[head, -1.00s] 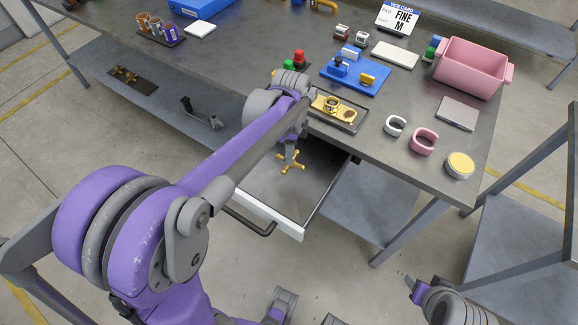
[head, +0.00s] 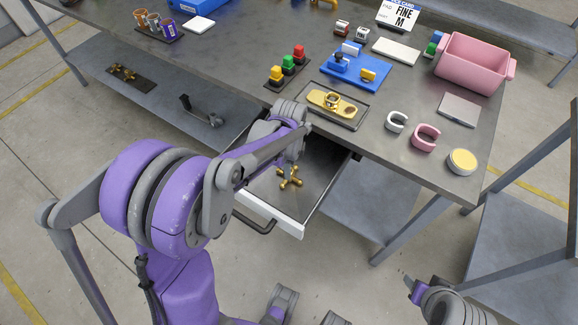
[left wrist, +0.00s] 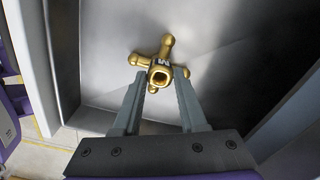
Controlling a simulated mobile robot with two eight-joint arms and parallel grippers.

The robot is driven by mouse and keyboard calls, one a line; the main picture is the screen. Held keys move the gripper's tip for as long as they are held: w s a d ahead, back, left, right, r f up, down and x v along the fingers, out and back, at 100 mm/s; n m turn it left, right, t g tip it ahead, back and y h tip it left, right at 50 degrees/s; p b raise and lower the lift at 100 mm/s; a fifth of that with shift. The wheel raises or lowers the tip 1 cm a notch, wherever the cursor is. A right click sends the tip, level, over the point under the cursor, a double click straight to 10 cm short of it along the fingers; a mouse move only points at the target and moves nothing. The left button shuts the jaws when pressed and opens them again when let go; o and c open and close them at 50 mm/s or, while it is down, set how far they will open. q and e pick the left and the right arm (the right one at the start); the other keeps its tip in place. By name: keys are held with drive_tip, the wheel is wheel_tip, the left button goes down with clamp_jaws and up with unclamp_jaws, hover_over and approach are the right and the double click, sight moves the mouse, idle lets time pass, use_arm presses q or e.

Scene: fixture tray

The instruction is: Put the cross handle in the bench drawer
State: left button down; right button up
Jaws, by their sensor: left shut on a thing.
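The brass cross handle (head: 289,177) is inside the outline of the open bench drawer (head: 318,185), low over its bare grey floor. I cannot tell whether it touches the floor. In the left wrist view, the cross handle (left wrist: 165,60) sits at the fingertips of my left gripper (left wrist: 160,84), which is shut on it, with its arms spread out beyond the fingers. In the head view my left wrist hides most of those fingers. Part of my right gripper (head: 412,288) shows at the bottom right, away from the bench; its jaw state is unclear.
The drawer's front has a dark pull handle (head: 254,222). On the bench above stand a tray with a gold part (head: 332,104), a stack-light set (head: 288,64), a blue fixture (head: 355,70), white and pink rings (head: 425,137), a round tin (head: 461,161) and a pink bin (head: 470,65).

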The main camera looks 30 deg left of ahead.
use_arm(q)
drive_tip(key=shift+f, duration=0.15)
drive_tip(key=shift+c, duration=2.3)
unclamp_jaws()
drive_tip(key=shift+r, duration=0.5)
wheel_tip(320, 180, up, 11)
drive_tip(key=p, duration=0.1)
drive_tip(key=s+d+f+n+t, duration=0.1)
drive_tip(key=s+d+n+t, duration=0.1)
drive_tip(key=s+n, duration=0.5)
drive_tip(key=s+d+f+n+t, duration=0.2)
drive_tip(key=s+d+n+t, duration=0.1)
drive_tip(key=s+n, duration=0.4)
drive_tip(key=s+d, duration=0.1)
drive_tip(key=s, duration=0.1)
drive_tip(key=shift+s, duration=0.4)
